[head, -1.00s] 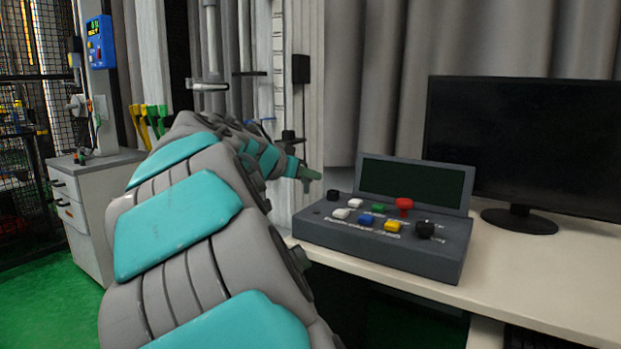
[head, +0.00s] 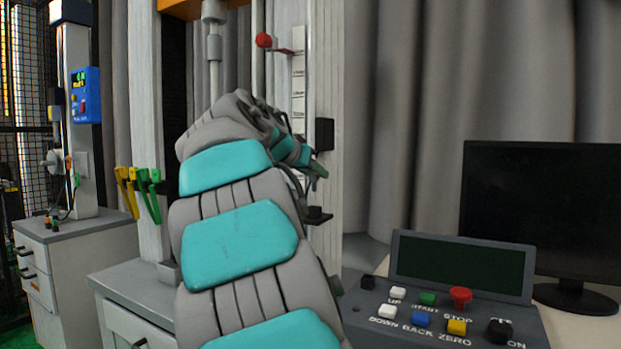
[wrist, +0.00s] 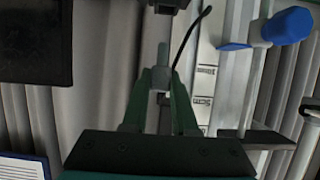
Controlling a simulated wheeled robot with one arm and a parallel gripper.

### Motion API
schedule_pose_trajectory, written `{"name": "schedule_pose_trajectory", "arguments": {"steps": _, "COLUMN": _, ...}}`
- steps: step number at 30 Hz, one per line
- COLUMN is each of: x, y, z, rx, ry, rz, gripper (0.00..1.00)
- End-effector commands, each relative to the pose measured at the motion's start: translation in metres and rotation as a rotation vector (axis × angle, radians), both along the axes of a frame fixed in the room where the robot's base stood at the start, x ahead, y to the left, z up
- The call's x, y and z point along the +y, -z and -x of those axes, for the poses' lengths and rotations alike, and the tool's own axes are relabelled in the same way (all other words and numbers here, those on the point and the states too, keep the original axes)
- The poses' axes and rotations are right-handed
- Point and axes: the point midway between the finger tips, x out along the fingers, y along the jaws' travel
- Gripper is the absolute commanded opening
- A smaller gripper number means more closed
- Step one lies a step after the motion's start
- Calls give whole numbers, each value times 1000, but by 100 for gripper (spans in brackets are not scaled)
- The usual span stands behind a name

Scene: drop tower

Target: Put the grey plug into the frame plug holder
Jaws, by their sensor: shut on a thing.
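In the wrist view my gripper (wrist: 161,78) has its green fingers shut on the grey plug (wrist: 162,55). The plug's narrow end points to the top of the picture. A dark block (wrist: 166,4), possibly the frame plug holder, sits just beyond the plug, cut by the top edge; a small gap seems to show between them. In the head view my gripper (head: 317,172) is beside the white frame column, below a black box (head: 324,134) and above a black bracket (head: 318,215). The plug cannot be made out there.
A thin black cable (wrist: 188,38) curves beside the plug. A blue knob (wrist: 285,26) and a labelled scale strip (wrist: 204,80) are to the right. The button console (head: 445,310) and monitor (head: 545,220) stand at the right in the head view.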

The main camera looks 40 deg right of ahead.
Motion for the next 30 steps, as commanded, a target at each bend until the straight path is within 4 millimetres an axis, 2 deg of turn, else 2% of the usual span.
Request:
{"name": "schedule_pose_trajectory", "arguments": {"steps": 21, "x": 0, "y": 45, "z": 0, "rx": 0, "ry": 0, "rz": 0, "gripper": 0}}
{"name": "schedule_pose_trajectory", "arguments": {"steps": 30, "x": 0, "y": 51, "z": 0, "rx": 0, "ry": 0, "rz": 0, "gripper": 0}}
